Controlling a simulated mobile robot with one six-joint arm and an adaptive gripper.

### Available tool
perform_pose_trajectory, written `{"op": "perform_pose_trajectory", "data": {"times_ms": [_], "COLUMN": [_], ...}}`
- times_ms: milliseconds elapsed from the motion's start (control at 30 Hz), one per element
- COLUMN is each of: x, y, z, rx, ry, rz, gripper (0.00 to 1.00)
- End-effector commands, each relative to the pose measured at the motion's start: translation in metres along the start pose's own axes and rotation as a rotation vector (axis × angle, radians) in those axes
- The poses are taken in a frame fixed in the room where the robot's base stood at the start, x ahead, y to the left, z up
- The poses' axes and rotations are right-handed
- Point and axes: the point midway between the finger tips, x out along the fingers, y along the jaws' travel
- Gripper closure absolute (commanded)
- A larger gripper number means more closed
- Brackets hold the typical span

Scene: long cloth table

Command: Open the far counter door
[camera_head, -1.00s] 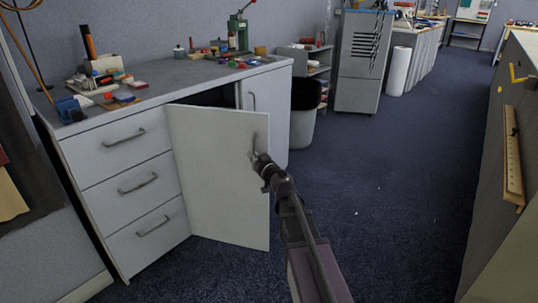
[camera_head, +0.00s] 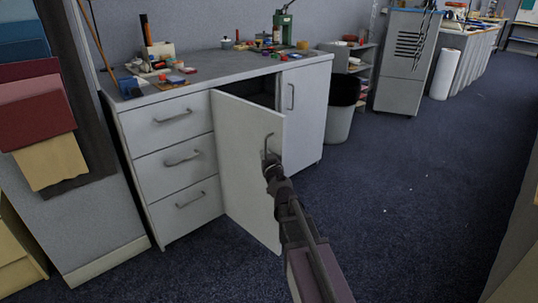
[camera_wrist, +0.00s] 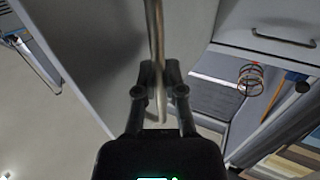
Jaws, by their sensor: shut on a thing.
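A white counter door (camera_head: 245,160) in the middle of the cabinet stands swung outward, hinged at its left edge by the drawers. Its bar handle (camera_head: 266,143) is near the free right edge. My gripper (camera_head: 272,166) is shut on this handle. In the wrist view my gripper (camera_wrist: 160,78) has its fingers around the long handle bar (camera_wrist: 154,30). A second white door (camera_head: 303,115) to the right is closed, with its own handle (camera_head: 291,97). The dark opening (camera_head: 262,90) shows only partly above the open door.
Three drawers (camera_head: 178,160) are closed at the left. The grey counter top (camera_head: 205,77) holds small tools and a green press (camera_head: 282,27). A bin (camera_head: 341,110) stands right of the cabinet. Cloth samples (camera_head: 40,120) hang at the left. The dark carpet (camera_head: 400,210) is clear at the right.

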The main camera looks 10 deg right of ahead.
Motion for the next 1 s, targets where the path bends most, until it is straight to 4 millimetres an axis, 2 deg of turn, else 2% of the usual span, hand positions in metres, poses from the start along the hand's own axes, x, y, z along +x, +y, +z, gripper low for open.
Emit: {"op": "perform_pose_trajectory", "data": {"times_ms": [367,400,500,1000], "x": [0.001,0.001,0.001,-0.006], "y": [0.009,0.009,0.01,0.011], "z": [0.0,0.0,0.0,0.0], "rx": [0.0,0.0,-0.001,-0.001], "ry": [0.0,0.0,0.0,0.0], "rz": [0.011,0.012,0.013,0.014], "gripper": [1.0,0.76,0.52,0.52]}}
